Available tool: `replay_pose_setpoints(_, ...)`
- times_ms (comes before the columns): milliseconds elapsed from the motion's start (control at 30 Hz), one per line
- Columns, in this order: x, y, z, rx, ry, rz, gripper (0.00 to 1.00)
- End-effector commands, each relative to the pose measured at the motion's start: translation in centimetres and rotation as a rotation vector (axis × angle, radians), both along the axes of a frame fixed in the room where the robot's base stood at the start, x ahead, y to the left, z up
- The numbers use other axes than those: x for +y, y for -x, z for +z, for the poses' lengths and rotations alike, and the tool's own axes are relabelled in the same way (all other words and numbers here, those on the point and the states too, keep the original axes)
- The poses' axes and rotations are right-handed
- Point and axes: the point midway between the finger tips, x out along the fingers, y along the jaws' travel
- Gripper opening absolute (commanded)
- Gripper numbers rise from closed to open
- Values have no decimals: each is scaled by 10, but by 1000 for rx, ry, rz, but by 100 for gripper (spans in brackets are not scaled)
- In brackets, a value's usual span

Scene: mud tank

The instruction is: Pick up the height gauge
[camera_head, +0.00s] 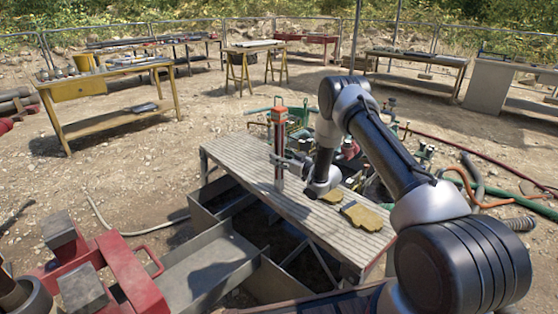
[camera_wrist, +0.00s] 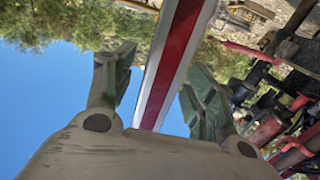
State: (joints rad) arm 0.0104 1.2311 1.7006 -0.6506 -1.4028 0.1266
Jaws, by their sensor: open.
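The height gauge (camera_head: 279,136) is a slim upright post with an orange-red top, standing on the slatted bench (camera_head: 232,152) in the head view. In the wrist view its red and white striped face (camera_wrist: 172,62) runs between my fingers. My gripper (camera_head: 283,161) is at the post's mid-height, reaching in from the right. The wrist view shows my gripper (camera_wrist: 158,75) open, one finger on each side of the post. Whether either finger touches it cannot be told. The post's foot is partly hard to make out.
Yellow work gloves (camera_head: 362,215) lie on the bench to the right of the post. Green and red pipe fittings (camera_head: 300,118) crowd behind it. A metal tank (camera_head: 212,262) with open compartments lies in front, and red machinery (camera_head: 115,270) stands at lower left.

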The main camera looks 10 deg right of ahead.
Motion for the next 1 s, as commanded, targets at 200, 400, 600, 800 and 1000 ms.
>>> replay_pose_setpoints(200, 4, -7, 1, -1, -1, -2, 55)
replay_pose_setpoints(400, 4, -6, 0, 0, 0, -1, 37)
replay_pose_setpoints(600, 4, -6, 0, 0, 0, -1, 1)
replay_pose_setpoints(800, 4, -7, 2, -3, -1, -1, 0)
replay_pose_setpoints(1000, 4, -7, 11, -4, -1, -1, 0)
